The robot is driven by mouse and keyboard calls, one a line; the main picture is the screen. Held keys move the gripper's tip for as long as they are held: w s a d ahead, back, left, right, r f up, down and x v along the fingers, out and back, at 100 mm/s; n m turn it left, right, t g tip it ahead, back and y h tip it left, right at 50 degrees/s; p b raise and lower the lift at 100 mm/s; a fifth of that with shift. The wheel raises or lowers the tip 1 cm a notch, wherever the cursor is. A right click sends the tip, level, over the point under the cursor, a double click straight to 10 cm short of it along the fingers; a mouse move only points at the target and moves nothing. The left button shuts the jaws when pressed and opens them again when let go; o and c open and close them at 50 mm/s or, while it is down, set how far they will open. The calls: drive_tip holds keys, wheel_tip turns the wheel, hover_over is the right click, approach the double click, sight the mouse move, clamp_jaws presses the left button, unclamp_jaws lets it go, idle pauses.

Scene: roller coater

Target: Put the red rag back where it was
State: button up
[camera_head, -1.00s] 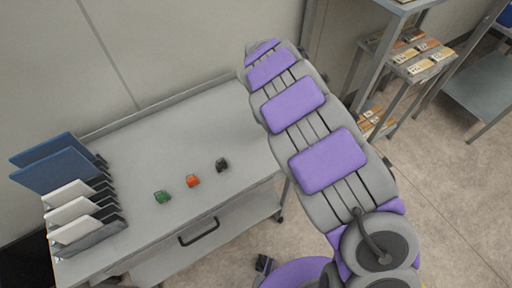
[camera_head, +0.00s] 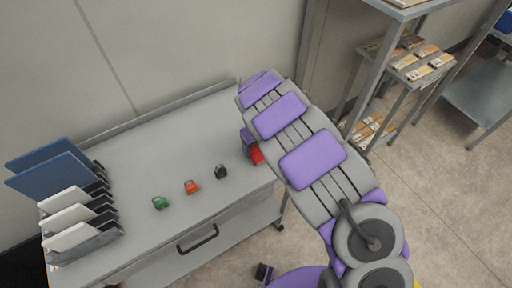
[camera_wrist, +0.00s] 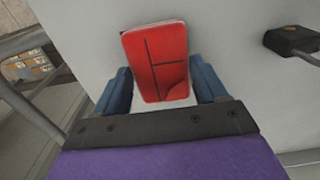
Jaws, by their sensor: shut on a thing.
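The red rag (camera_wrist: 156,60) shows in the wrist view as a flat red rectangle with thin dark lines and a pale edge. My gripper (camera_wrist: 162,88) has its two blue fingers on either side of it and is shut on it. In the head view, a small part of the red rag (camera_head: 256,155) shows beside my purple and grey arm, near the right end of the grey worktop (camera_head: 130,175). My arm hides most of the gripper there. I cannot tell whether the rag touches the worktop.
A black padlock-like item (camera_head: 221,171), an orange one (camera_head: 192,187) and a green one (camera_head: 160,203) stand in a row left of the rag. A rack with white panels (camera_head: 75,237) and blue panels (camera_head: 55,170) is at the left. The worktop's back middle is clear. Metal shelving (camera_head: 405,75) stands right.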

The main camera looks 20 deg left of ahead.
drive_tip(key=shift+f, duration=0.25)
drive_tip(key=shift+c, duration=0.4)
drive_tip(key=o, duration=1)
drive_tip(key=shift+r, duration=0.1)
